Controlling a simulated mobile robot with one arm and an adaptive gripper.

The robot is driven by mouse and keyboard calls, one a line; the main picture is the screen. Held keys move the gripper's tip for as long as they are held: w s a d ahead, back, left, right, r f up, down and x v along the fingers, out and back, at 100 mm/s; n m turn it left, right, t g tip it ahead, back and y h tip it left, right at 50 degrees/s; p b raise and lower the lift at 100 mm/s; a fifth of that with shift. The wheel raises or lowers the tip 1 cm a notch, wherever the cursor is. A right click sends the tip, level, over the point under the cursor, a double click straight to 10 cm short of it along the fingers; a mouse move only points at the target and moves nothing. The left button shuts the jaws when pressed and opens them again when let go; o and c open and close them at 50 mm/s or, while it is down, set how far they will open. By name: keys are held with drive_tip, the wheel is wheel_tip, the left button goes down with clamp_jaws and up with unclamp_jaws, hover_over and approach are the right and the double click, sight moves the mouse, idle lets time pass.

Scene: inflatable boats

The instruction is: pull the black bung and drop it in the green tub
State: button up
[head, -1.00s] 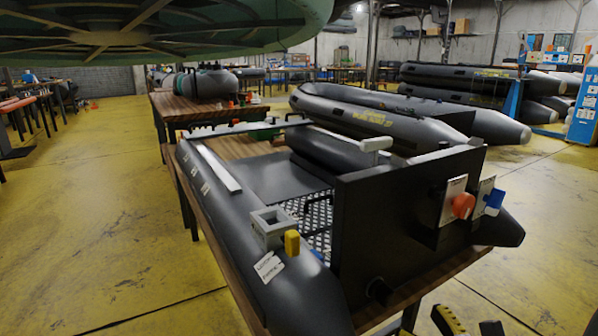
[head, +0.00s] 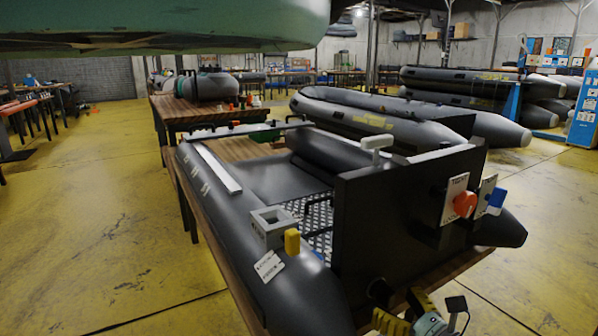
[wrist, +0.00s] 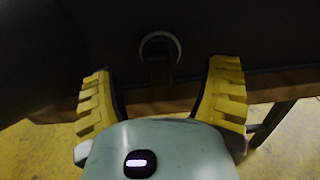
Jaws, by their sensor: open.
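The black bung (wrist: 159,68) sits low on the dark transom (wrist: 225,30), with a pale ring around its upper part in the wrist view. In the head view, the bung (head: 379,290) is a dark shape near the transom's lower edge. My gripper (wrist: 162,82) is open, its yellow ridged fingers on either side of the bung with gaps; I cannot tell if anything touches. In the head view, my gripper (head: 402,308) is close to the bung at the bottom edge.
The grey inflatable boat (head: 225,200) rests on a wooden table (head: 205,262). An orange knob (head: 464,204) and a blue part (head: 496,200) stick out from the transom. A yellow block (head: 292,242) and grey square box (head: 271,224) sit on the left tube. Yellow floor is clear at left.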

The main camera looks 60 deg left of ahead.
sight(392, 302)
drive_tip(key=shift+w+a+r+p, duration=0.1)
drive_tip(key=shift+a+p, duration=0.2)
drive_tip(key=shift+a, duration=1.3)
drive_tip(key=shift+d+p, duration=0.1)
drive_tip(key=shift+p, duration=0.4)
clamp_jaws()
drive_tip(key=shift+d, duration=0.2)
idle(0.5)
drive_tip(key=shift+w+d, duration=0.1)
idle(0.4)
drive_tip(key=shift+s+d+p, duration=0.15)
drive_tip(key=shift+d+p, duration=0.15)
drive_tip(key=shift+d, duration=1.05)
drive_tip(key=shift+s+d+p, duration=0.15)
drive_tip(key=shift+d+p, duration=0.15)
drive_tip(key=shift+d, duration=1)
